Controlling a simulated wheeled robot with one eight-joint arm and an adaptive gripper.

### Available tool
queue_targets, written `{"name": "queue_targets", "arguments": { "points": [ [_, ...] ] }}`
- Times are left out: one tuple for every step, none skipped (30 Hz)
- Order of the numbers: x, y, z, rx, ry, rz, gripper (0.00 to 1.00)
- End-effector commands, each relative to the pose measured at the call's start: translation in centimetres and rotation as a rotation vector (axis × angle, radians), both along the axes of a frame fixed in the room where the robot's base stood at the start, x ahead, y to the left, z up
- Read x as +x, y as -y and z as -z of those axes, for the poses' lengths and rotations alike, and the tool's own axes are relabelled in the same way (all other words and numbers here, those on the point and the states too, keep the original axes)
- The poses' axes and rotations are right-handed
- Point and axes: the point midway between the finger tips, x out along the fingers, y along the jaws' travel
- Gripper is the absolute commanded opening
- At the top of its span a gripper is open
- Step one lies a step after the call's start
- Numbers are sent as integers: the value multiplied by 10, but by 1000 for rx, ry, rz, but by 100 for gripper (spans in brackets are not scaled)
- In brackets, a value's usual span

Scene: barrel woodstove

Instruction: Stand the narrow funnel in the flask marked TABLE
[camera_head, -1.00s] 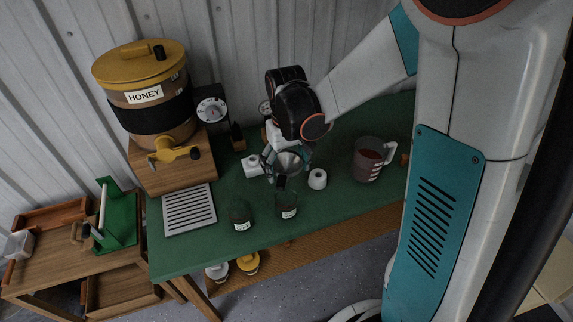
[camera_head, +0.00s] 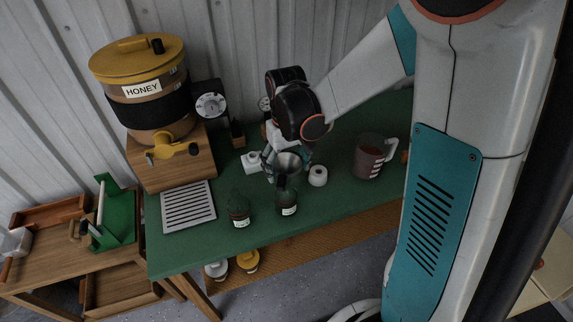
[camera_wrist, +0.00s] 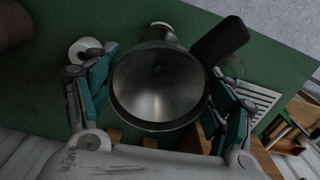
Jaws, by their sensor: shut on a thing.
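A metal funnel (camera_head: 288,162) is held by my gripper (camera_head: 281,160) above the green table, its wide mouth facing up. In the wrist view the funnel (camera_wrist: 158,88) sits between the two teal fingers of my gripper (camera_wrist: 162,72), which is shut on it. A black tab (camera_wrist: 222,40) sticks out beside its rim. Two dark glass flasks with white labels stand near the table's front edge, a left flask (camera_head: 239,211) and a right flask (camera_head: 287,201). The funnel is just behind and above the right flask in the head view; its spout is hidden. The label words are too small to read.
A measuring jug (camera_head: 369,157) of red liquid stands farther right. A slotted tray (camera_head: 187,208) and honey dispenser (camera_head: 150,95) are at left. The green table's (camera_head: 190,255) front-left corner is clear.

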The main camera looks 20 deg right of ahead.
Motion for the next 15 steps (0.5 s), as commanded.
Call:
{"name": "queue_targets", "arguments": {
  "points": [
    [0, 0, 2, 0, 0, 0, 42],
    [0, 0, 2, 0, 0, 0, 42],
    [0, 0, 3, 0, 0, 0, 42],
    [0, 0, 3, 0, 0, 0, 42],
    [0, 0, 4, 0, 0, 0, 42],
    [0, 0, 5, 0, 0, 0, 42],
    [0, 0, 5, 0, 0, 0, 42],
    [0, 0, 6, 0, 0, 0, 42],
    [0, 0, 7, 0, 0, 0, 42],
    [0, 0, 7, 0, 0, 0, 42],
    [0, 0, 8, 0, 0, 0, 42],
    [0, 0, 8, 0, 0, 0, 42],
    [0, 0, 9, 0, 0, 0, 42],
    [0, 0, 9, 0, 0, 0, 42],
    [0, 0, 10, 0, 0, 0, 42]
  ]
}}
